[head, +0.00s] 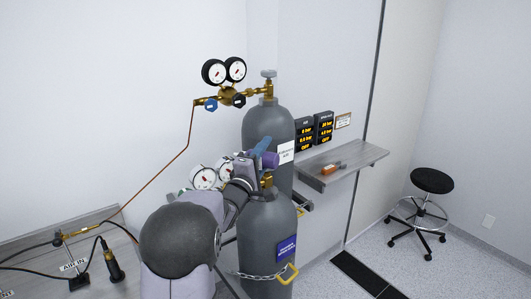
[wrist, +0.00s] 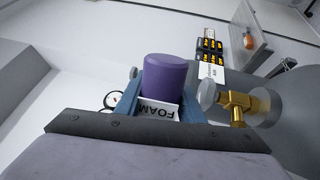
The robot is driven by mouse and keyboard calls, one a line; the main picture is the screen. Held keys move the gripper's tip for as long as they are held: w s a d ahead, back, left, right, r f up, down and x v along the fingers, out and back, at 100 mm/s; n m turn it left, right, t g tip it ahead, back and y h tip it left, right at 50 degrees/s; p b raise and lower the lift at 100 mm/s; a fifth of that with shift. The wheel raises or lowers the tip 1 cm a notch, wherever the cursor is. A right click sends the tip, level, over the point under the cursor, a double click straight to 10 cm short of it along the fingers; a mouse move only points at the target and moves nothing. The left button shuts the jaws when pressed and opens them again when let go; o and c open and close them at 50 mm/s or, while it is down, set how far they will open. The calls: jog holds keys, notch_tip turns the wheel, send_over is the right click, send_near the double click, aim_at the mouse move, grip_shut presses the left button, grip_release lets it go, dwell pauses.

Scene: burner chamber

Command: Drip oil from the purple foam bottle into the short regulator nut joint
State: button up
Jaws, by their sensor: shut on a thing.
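The purple foam bottle (wrist: 165,76) is held between the blue fingers of my gripper (wrist: 160,100); its white FOAM label reads upside down in the wrist view. In the head view a bit of the bottle (head: 271,160) shows beside my gripper (head: 262,150), above the short front cylinder (head: 266,222). That cylinder's brass valve (head: 267,180) is just below, and the wrist view shows the brass valve (wrist: 236,104) right of the bottle. The short regulator's gauges (head: 204,177) are left of my gripper. The nut joint is hidden behind my arm and gripper. I cannot see any oil.
A taller cylinder (head: 266,123) with its own regulator (head: 225,72) stands behind. A chain (head: 250,276) crosses the short cylinder. A wall shelf (head: 345,160) and a stool (head: 432,183) are at right. A bench (head: 70,242) with cables is at lower left.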

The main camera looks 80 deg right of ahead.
jog(key=shift+r, duration=0.15)
jog(key=shift+w+r+n+t, duration=0.15)
jog(key=shift+r+n, duration=0.25)
jog(key=shift+n, duration=0.3)
jog(key=shift+w+r+n+t, duration=0.15)
jog(key=shift+r+n, duration=0.2)
jog(key=shift+n, duration=0.35)
jog(key=shift+r, duration=0.15)
jog(key=shift+r+n, duration=0.15)
jog(key=shift+n, duration=0.35)
jog(key=shift+d, duration=0.1)
dwell(0.9)
jog(key=f+m+b, duration=0.1)
jog(key=m+b, duration=0.1)
jog(key=b, duration=0.1)
jog(key=shift+s+f+m, duration=0.2)
jog(key=shift+f+m, duration=0.15)
jog(key=shift+m, duration=0.05)
